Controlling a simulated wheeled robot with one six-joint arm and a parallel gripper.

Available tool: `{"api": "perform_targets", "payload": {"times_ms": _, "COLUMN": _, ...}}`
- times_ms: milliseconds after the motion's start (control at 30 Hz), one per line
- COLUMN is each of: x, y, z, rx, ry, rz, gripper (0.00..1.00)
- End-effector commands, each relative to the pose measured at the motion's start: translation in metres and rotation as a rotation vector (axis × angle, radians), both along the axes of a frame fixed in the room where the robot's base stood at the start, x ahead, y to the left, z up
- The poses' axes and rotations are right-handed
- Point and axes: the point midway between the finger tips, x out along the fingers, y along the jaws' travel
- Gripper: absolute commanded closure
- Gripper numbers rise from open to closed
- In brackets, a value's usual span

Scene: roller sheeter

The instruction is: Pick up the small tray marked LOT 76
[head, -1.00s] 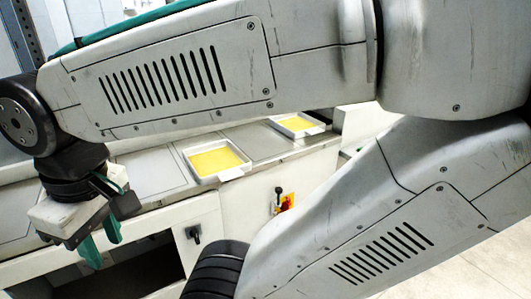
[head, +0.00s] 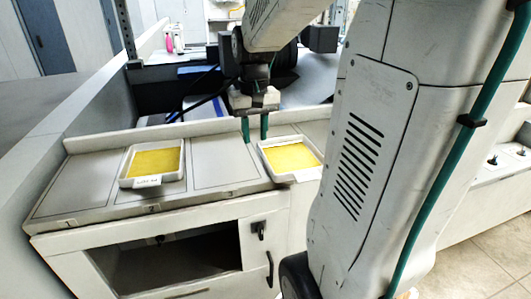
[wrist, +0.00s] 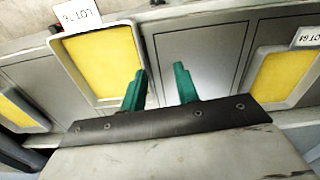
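A white-rimmed tray with a yellow bed (wrist: 100,57) lies under my gripper in the wrist view. Its white label (wrist: 80,14) is upside down and partly cut by the frame edge; it appears to read LOT 76. In the head view it seems to be the right-hand tray (head: 292,157), partly behind my arm. My gripper (head: 255,137) points down above the counter, by that tray's left rim. In the wrist view its green fingers (wrist: 158,85) are apart with nothing between them. One finger overlaps the tray's edge; the height gap is hard to tell.
A similar yellow tray (head: 154,161) stands further left; its label (wrist: 307,36) seems to read LOT 8-something. Another yellow tray (wrist: 18,112) is cut off at the wrist view's left. A bare grey panel (head: 225,162) lies between the head view's trays. A raised ledge (head: 190,128) runs behind.

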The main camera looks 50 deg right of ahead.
Motion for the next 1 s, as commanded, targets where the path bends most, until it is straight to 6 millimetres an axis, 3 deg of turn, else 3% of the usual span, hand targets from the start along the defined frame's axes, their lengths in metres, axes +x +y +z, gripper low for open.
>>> {"api": "perform_targets", "payload": {"times_ms": 33, "x": 0.004, "y": -0.017, "z": -0.006, "rx": 0.005, "ry": 0.009, "rz": -0.031, "gripper": 0.69}}
{"api": "perform_targets", "payload": {"times_ms": 100, "x": 0.007, "y": -0.033, "z": -0.011, "rx": 0.007, "ry": 0.012, "rz": -0.057, "gripper": 0.69}}
{"api": "perform_targets", "payload": {"times_ms": 200, "x": 0.010, "y": -0.045, "z": -0.017, "rx": 0.009, "ry": 0.013, "rz": -0.076, "gripper": 0.69}}
{"api": "perform_targets", "payload": {"times_ms": 733, "x": 0.008, "y": -0.051, "z": -0.084, "rx": 0.011, "ry": 0.017, "rz": -0.079, "gripper": 0.69}}
{"api": "perform_targets", "payload": {"times_ms": 1000, "x": 0.009, "y": -0.051, "z": -0.094, "rx": 0.008, "ry": 0.014, "rz": -0.079, "gripper": 0.69}}
